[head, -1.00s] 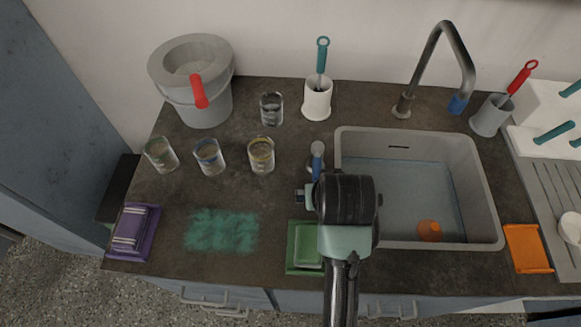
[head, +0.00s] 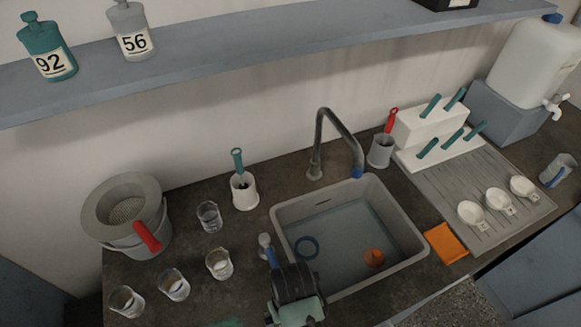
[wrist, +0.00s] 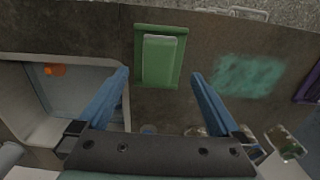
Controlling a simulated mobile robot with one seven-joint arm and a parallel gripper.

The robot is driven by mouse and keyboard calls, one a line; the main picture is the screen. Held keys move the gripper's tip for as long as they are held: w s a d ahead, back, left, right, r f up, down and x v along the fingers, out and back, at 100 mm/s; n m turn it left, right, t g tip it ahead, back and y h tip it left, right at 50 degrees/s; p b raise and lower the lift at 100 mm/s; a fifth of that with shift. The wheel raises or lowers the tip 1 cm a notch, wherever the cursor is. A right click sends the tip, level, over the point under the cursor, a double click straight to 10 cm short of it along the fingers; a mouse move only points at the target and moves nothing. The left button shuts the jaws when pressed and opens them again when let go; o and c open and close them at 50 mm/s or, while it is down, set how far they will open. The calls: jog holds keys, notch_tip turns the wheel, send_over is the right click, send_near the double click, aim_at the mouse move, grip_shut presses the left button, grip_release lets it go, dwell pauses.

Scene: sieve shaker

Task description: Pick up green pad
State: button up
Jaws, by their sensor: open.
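The green pad (wrist: 160,62) lies on a slightly larger green tray (wrist: 141,72) on the dark counter, in the wrist view at upper middle. It is out of the head view now. My gripper (wrist: 160,78) is open, its two blue fingers spread to the left and right of the pad in the picture. Nothing is between the fingertips that I can see gripped.
The sink (head: 350,235) holds an orange object (head: 374,258) and a blue ring (head: 306,247). Several glass beakers (head: 174,285) and a grey bucket (head: 135,240) stand to the left. An orange pad (head: 445,243) lies right of the sink. A green patch (wrist: 248,76) is beside the tray.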

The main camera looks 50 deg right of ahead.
jog(key=shift+w+d+f, duration=0.15)
jog(key=shift+f, duration=1.7)
jog(key=shift+w+d+f, duration=0.1)
jog(key=shift+f, duration=1.7)
jog(key=shift+c, duration=0.2)
jog(key=c, duration=1.3)
notch_tip(320, 180, up, 10)
jog(key=shift+r, duration=0.1)
jog(key=shift+c, duration=0.2)
